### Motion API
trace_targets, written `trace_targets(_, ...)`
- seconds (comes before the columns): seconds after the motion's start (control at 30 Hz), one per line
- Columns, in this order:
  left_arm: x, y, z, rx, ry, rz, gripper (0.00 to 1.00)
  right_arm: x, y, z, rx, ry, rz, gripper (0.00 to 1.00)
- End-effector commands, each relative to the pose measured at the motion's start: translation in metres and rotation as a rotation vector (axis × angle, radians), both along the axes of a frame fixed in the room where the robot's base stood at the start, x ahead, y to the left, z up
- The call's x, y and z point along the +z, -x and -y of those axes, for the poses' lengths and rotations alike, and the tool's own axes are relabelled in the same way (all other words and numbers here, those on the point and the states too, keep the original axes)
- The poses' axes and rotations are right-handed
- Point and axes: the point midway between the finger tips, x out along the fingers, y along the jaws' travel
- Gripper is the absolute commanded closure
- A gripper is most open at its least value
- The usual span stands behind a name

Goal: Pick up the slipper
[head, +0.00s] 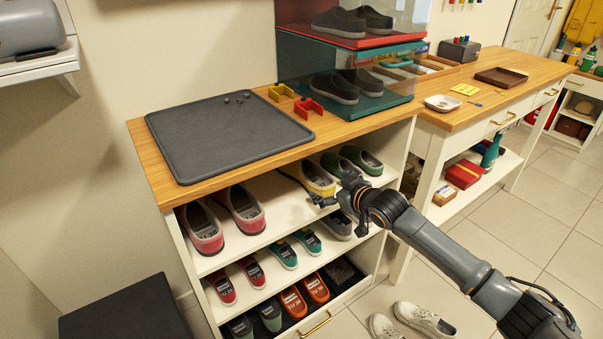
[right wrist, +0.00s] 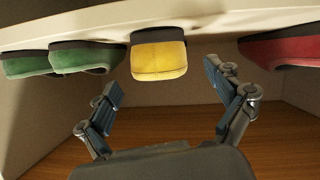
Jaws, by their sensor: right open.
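A yellow slipper (head: 317,180) stands on the top shelf of the shoe cubby, partly hidden by my right gripper (head: 331,198). In the right wrist view the scene is upside down, and the yellow slipper (right wrist: 159,56) shows its rounded end. My right gripper (right wrist: 166,80) is open there, its fingers spread to either side of the slipper's line. Nothing is between the fingers, and the slipper appears to lie beyond the tips. My left gripper is not in view.
Red slippers (head: 243,208) stand left of the yellow one and green slippers (head: 361,160) right of it, on the same shelf. The counter (head: 157,180) lies close above. Lower shelves hold several more shoes. White shoes (head: 424,320) lie on the floor.

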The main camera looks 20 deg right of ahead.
Motion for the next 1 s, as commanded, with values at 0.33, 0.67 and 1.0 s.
trace_targets(0.33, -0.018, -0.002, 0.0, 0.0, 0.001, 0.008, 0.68, -0.017, -0.041, -0.011, -0.001, -0.001, 0.001, 0.08)
trace_targets(0.67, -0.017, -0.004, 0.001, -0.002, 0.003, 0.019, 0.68, -0.018, -0.047, -0.013, 0.0, 0.0, 0.0, 0.08)
trace_targets(1.0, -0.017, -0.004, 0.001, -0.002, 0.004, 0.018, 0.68, -0.018, -0.047, -0.013, -0.001, 0.0, 0.002, 0.69)
